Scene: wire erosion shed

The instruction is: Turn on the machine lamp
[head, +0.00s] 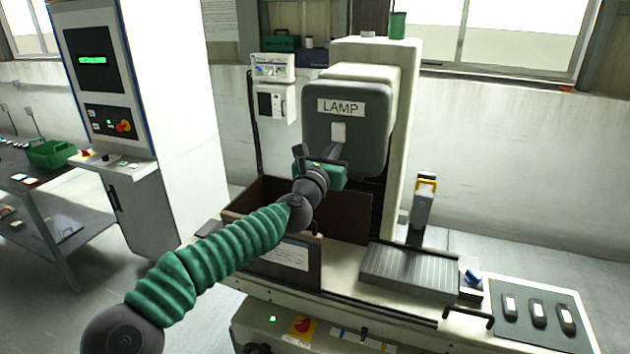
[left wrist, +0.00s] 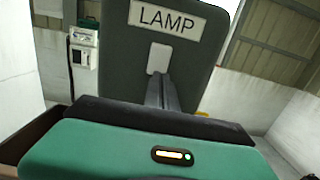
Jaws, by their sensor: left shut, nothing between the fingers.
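The lamp switch is a pale rocker plate (head: 338,132) on the dark grey machine head (head: 376,125), below a white sign reading LAMP (head: 341,107). In the left wrist view the switch plate (left wrist: 159,58) is just beyond my fingertips, under the LAMP sign (left wrist: 166,18). My left gripper (head: 336,150) is shut and empty, just below the switch in the head view. Its closed fingers (left wrist: 161,78) point up at the lower part of the switch. I cannot tell whether they touch it. No lit lamp is visible. My right gripper is not in view.
A brown open-topped box (head: 370,216) surrounds the space below my left arm. A ribbed plate (head: 410,268) and a panel with several switches (head: 540,318) lie to the right. A control cabinet (head: 150,120) stands at left. A yellow-topped post (head: 424,203) stands right of the head.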

